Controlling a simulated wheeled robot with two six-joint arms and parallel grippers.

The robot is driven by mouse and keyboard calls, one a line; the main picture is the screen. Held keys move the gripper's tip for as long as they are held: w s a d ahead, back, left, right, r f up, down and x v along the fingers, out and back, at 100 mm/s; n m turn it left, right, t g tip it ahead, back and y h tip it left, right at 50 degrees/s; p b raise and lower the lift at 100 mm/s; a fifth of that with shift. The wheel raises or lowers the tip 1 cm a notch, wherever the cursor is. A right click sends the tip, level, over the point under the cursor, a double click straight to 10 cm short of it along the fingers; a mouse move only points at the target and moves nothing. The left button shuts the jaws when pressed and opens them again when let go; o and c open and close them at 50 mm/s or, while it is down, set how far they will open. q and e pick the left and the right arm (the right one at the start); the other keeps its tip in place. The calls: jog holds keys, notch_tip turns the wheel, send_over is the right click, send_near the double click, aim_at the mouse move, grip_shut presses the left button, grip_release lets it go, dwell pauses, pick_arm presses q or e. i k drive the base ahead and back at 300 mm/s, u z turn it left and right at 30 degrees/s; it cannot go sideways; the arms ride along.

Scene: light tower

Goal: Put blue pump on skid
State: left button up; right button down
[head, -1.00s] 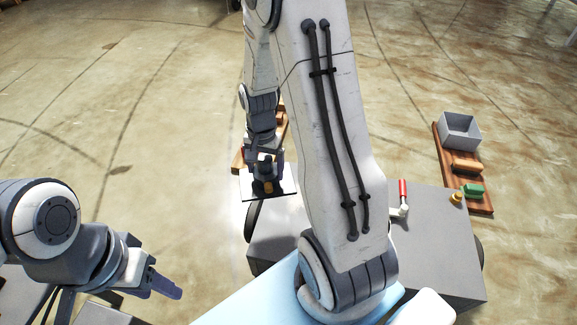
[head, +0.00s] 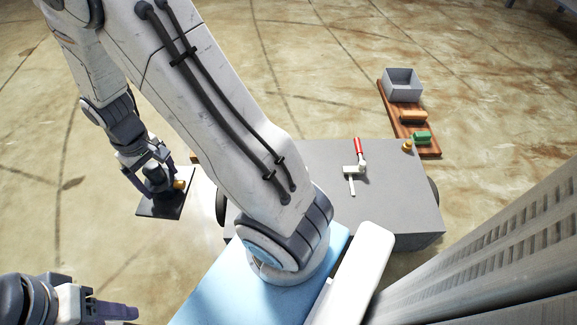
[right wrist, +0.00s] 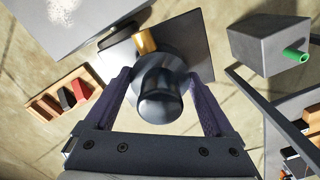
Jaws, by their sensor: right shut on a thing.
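The pump (head: 158,180) is a dark blue-grey rounded body with a brass-yellow stub, on a flat dark square plate. In the head view it hangs at the left, beyond the grey cart's left side. My right gripper (head: 150,165) is shut on it. In the right wrist view the pump (right wrist: 160,90) sits between the two purple fingers, its plate (right wrist: 195,45) below. I cannot single out the skid for certain; a grey block with a green pipe (right wrist: 268,45) stands right of the pump in the wrist view. My left gripper (head: 115,308) is at the bottom left, its opening unclear.
A wooden rack (right wrist: 45,108) shows in the wrist view. Open floor lies around.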

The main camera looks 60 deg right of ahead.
aim_at(408, 204)
jog(key=u, duration=0.4)
jog(key=k, duration=1)
jog(key=z, duration=1.25)
